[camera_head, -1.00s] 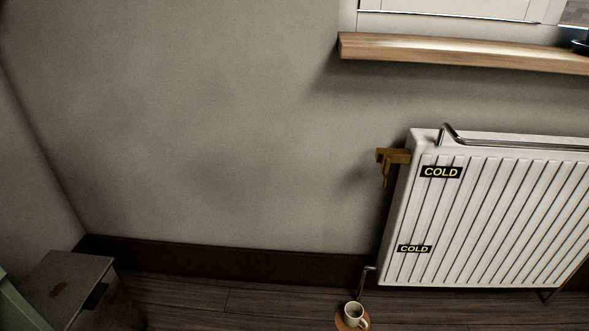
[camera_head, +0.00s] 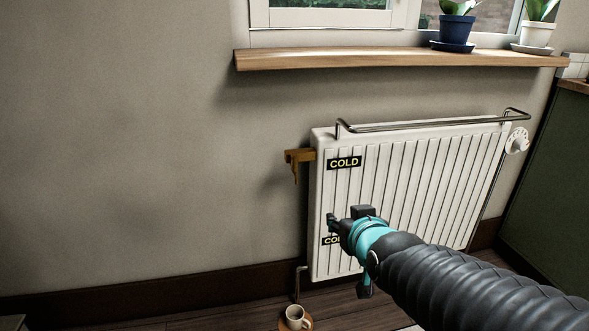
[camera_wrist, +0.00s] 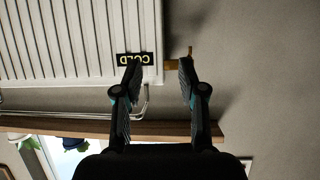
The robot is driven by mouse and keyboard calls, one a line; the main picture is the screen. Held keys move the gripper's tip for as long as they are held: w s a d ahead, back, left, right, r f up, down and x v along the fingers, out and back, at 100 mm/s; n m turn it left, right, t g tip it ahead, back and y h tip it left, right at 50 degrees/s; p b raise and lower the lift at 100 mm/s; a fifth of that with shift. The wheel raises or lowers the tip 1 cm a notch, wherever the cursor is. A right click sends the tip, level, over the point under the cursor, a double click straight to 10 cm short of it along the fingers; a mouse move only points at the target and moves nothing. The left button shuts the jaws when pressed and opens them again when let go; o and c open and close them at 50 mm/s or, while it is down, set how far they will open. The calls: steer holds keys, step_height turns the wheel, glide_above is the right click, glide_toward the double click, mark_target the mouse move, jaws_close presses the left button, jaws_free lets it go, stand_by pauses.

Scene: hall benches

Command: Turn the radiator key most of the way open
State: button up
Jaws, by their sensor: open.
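The brass radiator key (camera_head: 298,156) sticks out to the left from the upper left side of the white radiator (camera_head: 400,180), its narrow part hanging down. My gripper (camera_head: 346,219) is open and empty, in front of the radiator's left part, lower in the picture than the key and to its right. The wrist view is upside down. There the key (camera_wrist: 172,64) shows beyond my open fingers (camera_wrist: 160,70), close to the right fingertip, which hides part of it. I see no contact with it.
Two "COLD" labels are on the radiator; my gripper partly covers the lower. A metal rail (camera_head: 430,126) runs along its top, with a white knob (camera_head: 517,140) at right. A wooden sill (camera_head: 400,60) with potted plants is above. A cup (camera_head: 296,314) stands on the floor.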

mark_target(296, 164)
steer(key=w+a+t, duration=0.1)
steer(key=w+a, duration=0.2)
steer(key=w, duration=0.3)
steer(key=w+a+r+t+y, duration=0.1)
steer(key=w+a+t, duration=0.1)
steer(key=w+a, duration=0.2)
steer(key=w+a+r+n+t+y+b, duration=0.1)
steer(key=w+a, duration=0.2)
steer(key=w, duration=0.6)
steer(key=shift+a+t, duration=0.3)
steer(key=shift+a, duration=0.05)
jaws_close()
